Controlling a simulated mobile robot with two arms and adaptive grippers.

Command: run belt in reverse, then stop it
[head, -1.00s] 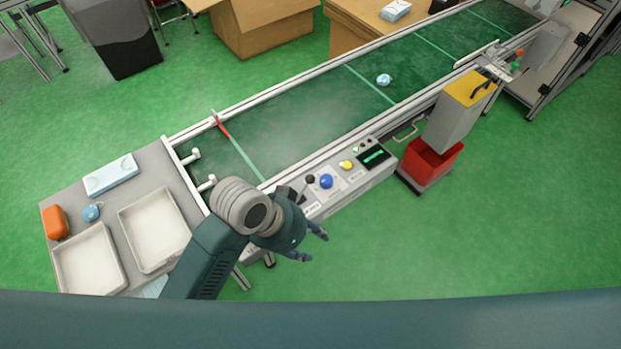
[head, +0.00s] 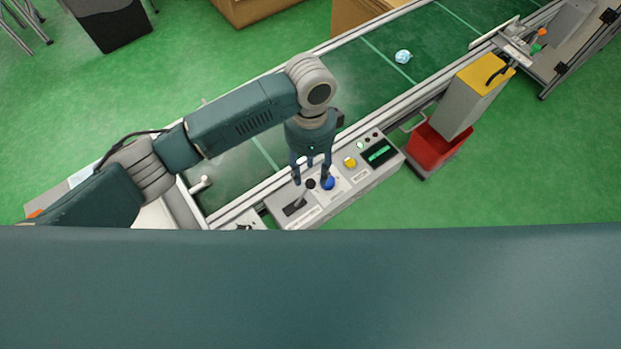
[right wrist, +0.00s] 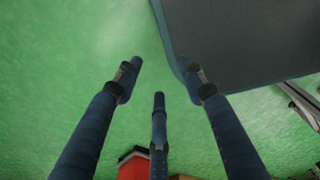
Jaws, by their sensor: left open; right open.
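The control panel (head: 335,200) runs along the near side of the green conveyor belt (head: 350,75). It carries a black-knobbed lever (head: 310,184) in a dark slot, a blue button (head: 328,184), a yellow button (head: 350,162) and a lit green display (head: 379,152). My left gripper (head: 312,176) is open and points down over the lever knob and blue button, its fingers on either side of the knob; contact cannot be told. My right gripper (right wrist: 161,90) is open and empty over green floor.
A red bin (head: 435,147) and a grey box with a yellow top (head: 478,90) stand right of the panel. A dark bin (head: 108,25) and cardboard boxes are at the back. My left arm hides most of the left end table.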

